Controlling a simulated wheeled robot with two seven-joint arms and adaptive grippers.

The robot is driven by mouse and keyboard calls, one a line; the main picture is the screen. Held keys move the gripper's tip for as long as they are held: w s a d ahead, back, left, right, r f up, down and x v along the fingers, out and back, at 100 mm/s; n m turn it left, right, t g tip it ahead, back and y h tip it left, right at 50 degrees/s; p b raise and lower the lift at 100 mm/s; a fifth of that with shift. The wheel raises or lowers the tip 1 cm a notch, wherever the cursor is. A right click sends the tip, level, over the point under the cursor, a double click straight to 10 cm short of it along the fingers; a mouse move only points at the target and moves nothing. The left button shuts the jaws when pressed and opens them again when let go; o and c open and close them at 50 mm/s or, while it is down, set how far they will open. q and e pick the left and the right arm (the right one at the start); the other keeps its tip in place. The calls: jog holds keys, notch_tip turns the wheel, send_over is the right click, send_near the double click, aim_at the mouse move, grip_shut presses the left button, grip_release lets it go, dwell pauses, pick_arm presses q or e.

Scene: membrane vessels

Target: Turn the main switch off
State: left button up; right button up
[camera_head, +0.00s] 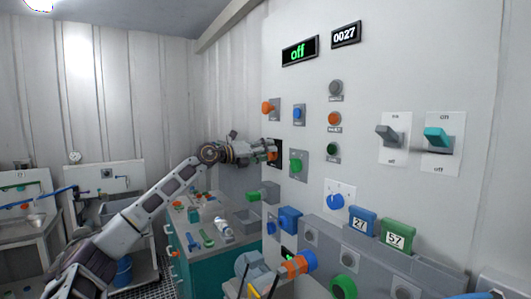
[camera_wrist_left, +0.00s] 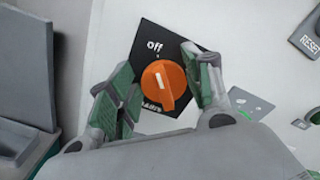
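An orange rotary knob (camera_wrist_left: 163,88) sits on a black square plate (camera_wrist_left: 185,122) on the wall panel. The word "off" is printed on the plate above it, and its white mark lies roughly upright, towards that word. In the head view the knob (camera_head: 273,156) shows at the tip of my left gripper (camera_head: 266,150). In the left wrist view my left gripper (camera_wrist_left: 160,75) has its two green-padded fingers apart, one on each side of the knob. I cannot tell whether they touch it. A display (camera_head: 300,50) reads "off" in green. My right gripper is not in view.
Close around stand an orange button (camera_head: 268,107), a blue button (camera_head: 297,113) and a green knob (camera_head: 296,168). Two lever switches (camera_head: 389,136) (camera_head: 437,138) are further right. A teal cabinet (camera_head: 207,268) with loose items stands below my left arm.

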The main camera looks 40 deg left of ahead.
pick_arm(q)
jog(key=shift+o, duration=1.1)
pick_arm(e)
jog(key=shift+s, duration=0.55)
pick_arm(q)
jog(key=shift+s+a+f, duration=0.1)
jog(key=shift+s, duration=0.1)
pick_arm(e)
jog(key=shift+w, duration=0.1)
pick_arm(q)
jog(key=shift+s+a, duration=0.15)
jog(key=shift+s, duration=0.35)
jog(key=shift+s+a, duration=0.1)
jog(key=shift+s, duration=0.4)
jog(key=v, duration=0.9)
jog(key=shift+s, duration=0.3)
